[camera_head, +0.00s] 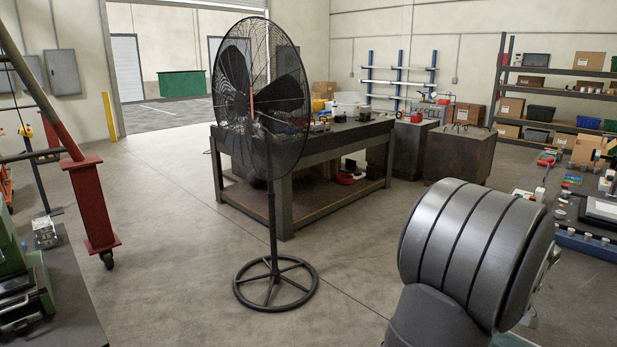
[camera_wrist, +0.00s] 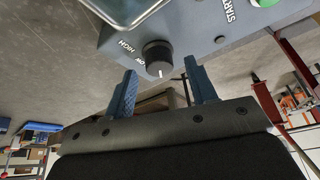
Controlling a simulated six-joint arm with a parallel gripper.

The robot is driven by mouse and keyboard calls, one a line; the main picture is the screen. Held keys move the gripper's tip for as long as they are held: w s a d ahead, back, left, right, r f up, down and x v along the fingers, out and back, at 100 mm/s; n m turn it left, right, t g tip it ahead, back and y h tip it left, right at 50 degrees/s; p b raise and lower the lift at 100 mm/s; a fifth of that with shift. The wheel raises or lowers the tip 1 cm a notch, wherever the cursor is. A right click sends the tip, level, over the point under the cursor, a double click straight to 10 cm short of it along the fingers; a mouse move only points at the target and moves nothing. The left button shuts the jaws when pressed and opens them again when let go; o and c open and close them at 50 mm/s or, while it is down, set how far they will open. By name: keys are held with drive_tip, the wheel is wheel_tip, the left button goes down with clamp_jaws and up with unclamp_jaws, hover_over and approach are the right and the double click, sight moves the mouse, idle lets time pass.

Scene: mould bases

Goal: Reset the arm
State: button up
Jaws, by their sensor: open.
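In the wrist view, my gripper (camera_wrist: 160,67) is open, with its two blue fingers spread apart and nothing held. A black round knob (camera_wrist: 157,60) with a white mark sits on a grey control panel (camera_wrist: 190,28), just past the gap between the fingertips. Knob and fingers look apart, but I cannot tell the exact distance. The panel letters appear upside down; "HIGH" and "START" can be read. In the head view, a thick grey part of my arm (camera_head: 475,250) fills the lower right; my gripper does not show there.
A green button (camera_wrist: 263,3) is at the panel's top edge. In the head view, a black pedestal fan (camera_head: 268,100) stands on open floor before a large workbench (camera_head: 300,157). A red wheeled frame (camera_head: 92,205) is at left; a cluttered bench (camera_head: 585,245) is at right.

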drive_tip(key=v, duration=1.7)
drive_tip(key=x, duration=1.7)
drive_tip(key=shift+w+a+f, duration=0.1)
drive_tip(key=shift+f, duration=0.25)
drive_tip(key=shift+w+f+m, duration=0.15)
drive_tip(key=shift+f+m, duration=0.05)
drive_tip(key=shift+m, duration=0.1)
drive_tip(key=shift+a+m+h, duration=0.1)
drive_tip(key=shift+m+h, duration=0.2)
drive_tip(key=shift+m, duration=0.1)
drive_tip(key=m+h, duration=0.1)
drive_tip(key=m, duration=0.2)
drive_tip(key=shift+t, duration=0.3)
drive_tip(key=shift+a+m+h, duration=0.15)
drive_tip(key=shift+m+h, duration=0.85)
drive_tip(key=shift+m, duration=1.2)
drive_tip(key=shift+a+m+g+h, duration=0.1)
drive_tip(key=shift+m+g+h, duration=0.25)
drive_tip(key=shift+m, duration=0.8)
drive_tip(key=shift+m+g+h, duration=0.25)
drive_tip(key=shift+m+h, duration=0.1)
drive_tip(key=shift+m, duration=0.8)
drive_tip(key=shift+w+m+g+h, duration=0.1)
drive_tip(key=shift+m+g+h, duration=0.25)
drive_tip(key=shift+m, duration=0.75)
drive_tip(key=shift+w+m+g+h, duration=0.15)
drive_tip(key=shift+m+g, duration=0.3)
drive_tip(key=shift+m, duration=0.65)
drive_tip(key=shift+s, duration=0.15)
